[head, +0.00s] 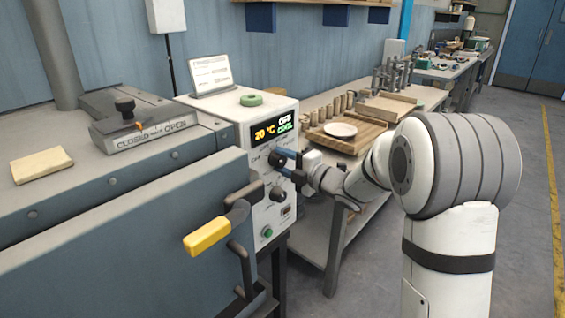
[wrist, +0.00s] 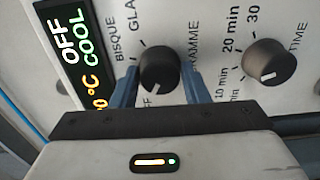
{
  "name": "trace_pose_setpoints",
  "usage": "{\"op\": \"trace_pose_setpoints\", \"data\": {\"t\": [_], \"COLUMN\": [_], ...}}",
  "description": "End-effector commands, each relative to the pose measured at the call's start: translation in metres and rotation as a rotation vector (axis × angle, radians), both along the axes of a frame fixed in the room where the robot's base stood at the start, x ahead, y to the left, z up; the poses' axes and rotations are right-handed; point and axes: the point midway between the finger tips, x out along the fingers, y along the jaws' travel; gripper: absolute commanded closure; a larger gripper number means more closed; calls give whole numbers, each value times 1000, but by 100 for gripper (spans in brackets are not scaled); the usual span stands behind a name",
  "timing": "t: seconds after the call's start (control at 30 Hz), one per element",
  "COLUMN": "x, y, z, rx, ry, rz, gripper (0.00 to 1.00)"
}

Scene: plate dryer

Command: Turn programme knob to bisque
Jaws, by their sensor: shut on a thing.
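The programme knob (wrist: 158,66) is round and black with a white pointer line. In the wrist view its pointer faces down towards the partly hidden OFF label. The BISQUE label (wrist: 121,44) is to the knob's left, with GLAZE above. My gripper (wrist: 159,76) has its blue fingers on either side of the knob, shut on it. In the head view my gripper (head: 281,161) reaches the control panel (head: 257,137) and hides most of the knob. The display (head: 272,129) reads 20 °C, OFF and COOL.
The time knob (wrist: 269,62) sits close to the right of my fingers in the wrist view. A yellow-handled lever (head: 211,233) sticks out from the front door. A wooden workbench (head: 345,185) stands behind.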

Motion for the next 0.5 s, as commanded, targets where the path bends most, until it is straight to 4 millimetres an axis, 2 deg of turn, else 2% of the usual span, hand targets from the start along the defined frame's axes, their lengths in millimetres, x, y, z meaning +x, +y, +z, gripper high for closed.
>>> {"op": "trace_pose_setpoints", "data": {"t": [0.5], "x": [0], "y": [-7], "z": [-2], "rx": [61], "ry": [83], "rz": [-3], "gripper": [82]}}
